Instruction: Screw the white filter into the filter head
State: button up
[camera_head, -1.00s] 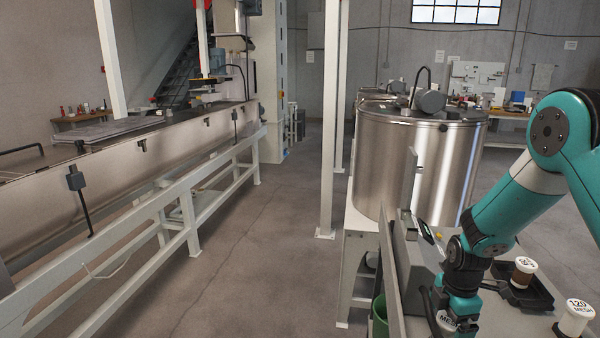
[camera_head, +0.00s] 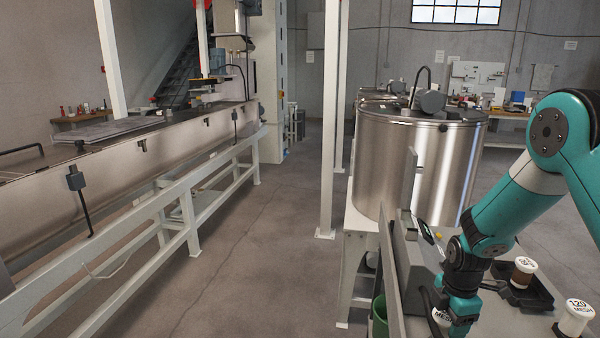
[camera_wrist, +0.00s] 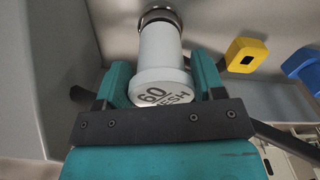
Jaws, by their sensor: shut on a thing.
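The white filter (camera_wrist: 160,58), marked 60 MESH on its end, stands between the teal fingers of my gripper (camera_wrist: 163,88) in the wrist view. My gripper is shut on it. The filter's far end meets the round metal filter head (camera_wrist: 158,15); I cannot tell how deep it sits in there. In the head view my gripper (camera_head: 448,316) is low at the right, and a bit of the filter's marked white end (camera_head: 440,317) shows at it. The filter head is hidden there.
A brown-bodied white-capped filter (camera_head: 523,271) stands in a black tray (camera_head: 535,296). A 120 MESH filter (camera_head: 575,317) stands at the bench's right. A steel tank (camera_head: 385,165) rises behind the arm. In the wrist view, yellow (camera_wrist: 246,55) and blue (camera_wrist: 303,68) parts sit at the right.

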jog(key=m, duration=1.1)
jog(key=shift+s+f+p, duration=0.1)
jog(key=shift+p, duration=0.25)
jog(key=m, duration=0.5)
jog(key=shift+d+m, duration=0.1)
jog(key=shift+m, duration=0.2)
jog(key=m, duration=0.6)
jog(key=shift+s+f, duration=0.1)
jog(key=shift+f, duration=0.05)
